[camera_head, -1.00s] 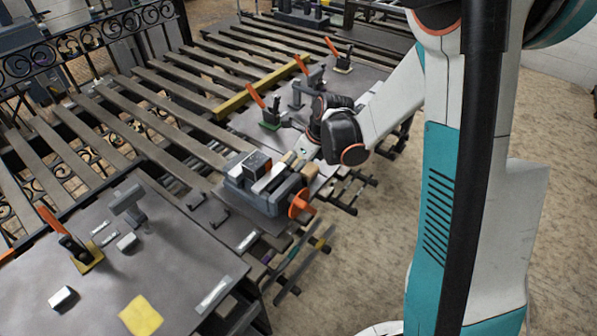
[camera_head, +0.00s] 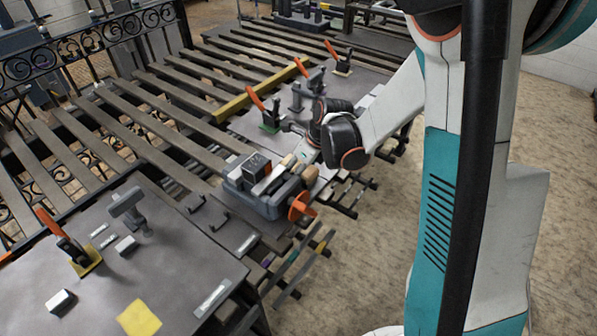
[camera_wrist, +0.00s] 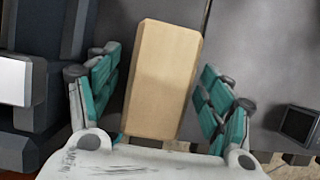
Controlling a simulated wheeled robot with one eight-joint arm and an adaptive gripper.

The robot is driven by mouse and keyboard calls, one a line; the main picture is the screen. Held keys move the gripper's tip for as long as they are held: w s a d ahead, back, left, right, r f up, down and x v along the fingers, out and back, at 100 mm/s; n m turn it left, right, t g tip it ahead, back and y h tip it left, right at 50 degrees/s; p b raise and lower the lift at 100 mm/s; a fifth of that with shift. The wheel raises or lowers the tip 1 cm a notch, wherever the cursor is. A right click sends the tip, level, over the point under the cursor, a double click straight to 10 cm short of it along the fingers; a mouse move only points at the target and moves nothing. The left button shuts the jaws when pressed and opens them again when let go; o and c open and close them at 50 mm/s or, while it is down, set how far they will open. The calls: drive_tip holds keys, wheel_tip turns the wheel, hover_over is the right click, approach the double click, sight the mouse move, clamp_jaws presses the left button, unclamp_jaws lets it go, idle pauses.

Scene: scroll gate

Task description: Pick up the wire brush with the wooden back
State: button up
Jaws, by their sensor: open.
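The pale wooden back of the wire brush (camera_wrist: 163,78) fills the middle of the wrist view, lying lengthwise between my fingers. Its bristles are not visible. My gripper (camera_wrist: 158,72) is open, with one teal finger at each long side of the wood. Slim gaps seem to show at both sides, and I cannot tell whether either finger touches. In the head view, my wrist hides most of my gripper. A small tan wooden piece (camera_head: 308,174) shows just below my wrist, beside the vise; I cannot be sure it is the brush.
A grey vise (camera_head: 262,190) with an orange wheel stands close left of my gripper; its body also shows in the wrist view (camera_wrist: 45,125). A small dark box (camera_wrist: 299,125) lies at right. Toggle clamps with orange handles (camera_head: 255,98) stand behind. Floor at right is open.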

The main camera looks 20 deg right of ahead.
sight(298, 165)
drive_tip(key=c, duration=1.3)
drive_tip(key=shift+r, duration=0.1)
wheel_tip(298, 165, up, 20)
drive_tip(key=p, duration=0.7)
drive_tip(key=shift+r, duration=0.15)
drive_tip(key=o, duration=0.4)
drive_tip(key=shift+c, duration=0.7)
